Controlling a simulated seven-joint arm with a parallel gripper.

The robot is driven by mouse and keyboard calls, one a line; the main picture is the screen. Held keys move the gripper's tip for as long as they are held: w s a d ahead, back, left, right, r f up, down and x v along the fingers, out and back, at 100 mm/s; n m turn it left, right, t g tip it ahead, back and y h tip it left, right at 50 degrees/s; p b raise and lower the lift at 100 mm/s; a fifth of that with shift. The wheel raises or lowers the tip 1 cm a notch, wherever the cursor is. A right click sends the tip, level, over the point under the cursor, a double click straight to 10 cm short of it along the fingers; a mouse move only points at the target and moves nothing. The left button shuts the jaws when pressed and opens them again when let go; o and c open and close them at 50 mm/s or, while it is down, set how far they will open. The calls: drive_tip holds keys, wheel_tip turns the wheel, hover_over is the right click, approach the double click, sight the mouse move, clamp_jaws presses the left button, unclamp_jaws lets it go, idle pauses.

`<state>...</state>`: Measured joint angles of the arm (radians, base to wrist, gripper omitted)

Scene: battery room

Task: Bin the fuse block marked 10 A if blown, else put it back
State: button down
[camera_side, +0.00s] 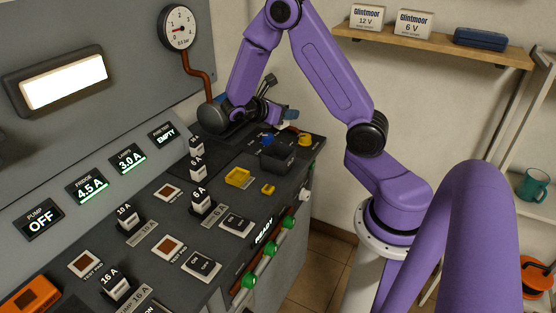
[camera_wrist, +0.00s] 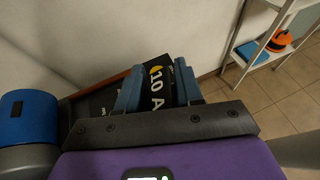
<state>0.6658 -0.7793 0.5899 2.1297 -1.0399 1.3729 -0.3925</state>
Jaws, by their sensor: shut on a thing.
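My gripper (camera_side: 288,115) is at the far end of the panel in the side view, above the dark open box (camera_side: 278,155). In the wrist view its blue fingers (camera_wrist: 158,88) are shut on a dark fuse block (camera_wrist: 157,100) with white "10 A" lettering. A yellow mark shows by the lettering; I cannot tell whether it is on the block. The block's fuse state cannot be read. A black block whose small label looks like 10 A (camera_side: 130,218) stands on the panel in the side view.
Other upright blocks include one marked 6 A (camera_side: 202,203) and one marked 16 A (camera_side: 116,285). Displays read PUMP OFF (camera_side: 40,220), FRIDGE 4.5 A (camera_side: 88,187), LAMPS 3.0 A (camera_side: 127,159) and EMPTY (camera_side: 163,136). Green knobs (camera_side: 269,251) line the front.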

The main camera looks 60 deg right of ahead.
sight(286, 125)
drive_tip(key=shift+f, duration=2.25)
drive_tip(key=c, duration=0.7)
unclamp_jaws()
drive_tip(key=shift+o, duration=0.2)
drive_tip(key=v, duration=1.7)
drive_tip(key=shift+a, duration=0.25)
drive_tip(key=shift+r, duration=0.1)
drive_tip(key=s+a+t+y, duration=0.1)
drive_tip(key=s+a+y, duration=0.3)
drive_tip(key=s, duration=0.4)
drive_tip(key=s+a+m+t+y, duration=0.1)
drive_tip(key=s+a+y, duration=0.3)
drive_tip(key=s, duration=0.4)
drive_tip(key=s+a+r+m+t+y, duration=0.1)
drive_tip(key=s+a+y, duration=0.3)
drive_tip(key=s, duration=0.5)
drive_tip(key=shift+t+y, duration=0.6)
